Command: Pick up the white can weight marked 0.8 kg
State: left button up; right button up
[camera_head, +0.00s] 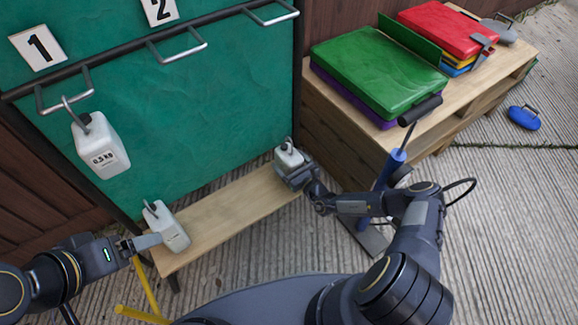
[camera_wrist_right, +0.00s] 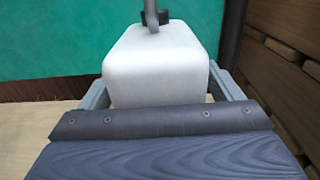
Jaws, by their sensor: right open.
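A white can weight (camera_head: 288,157) with a hook on top stands at the right end of the wooden bench. My right gripper (camera_head: 291,176) is open around it, and the right wrist view shows a finger on each side of the white can (camera_wrist_right: 158,70). No marking shows on its visible faces. Another white can (camera_head: 171,231) stands at the bench's left end, its marking also not visible. My left gripper (camera_head: 150,242) is right at this can; whether it grips cannot be told. A third white can (camera_head: 100,147), marked 0.5 kg, hangs from the hook under number 1.
The bench (camera_head: 225,210) is bare between the two cans. A green board (camera_head: 210,115) with a metal rail stands behind it. At right, a pallet table (camera_head: 440,115) holds green and red cases. A blue pump (camera_head: 385,175) stands near my right arm.

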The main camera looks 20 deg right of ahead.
jog(key=shift+c, duration=0.2)
jog(key=c, duration=1.6)
jog(key=shift+r, duration=0.1)
jog(key=shift+c, duration=0.2)
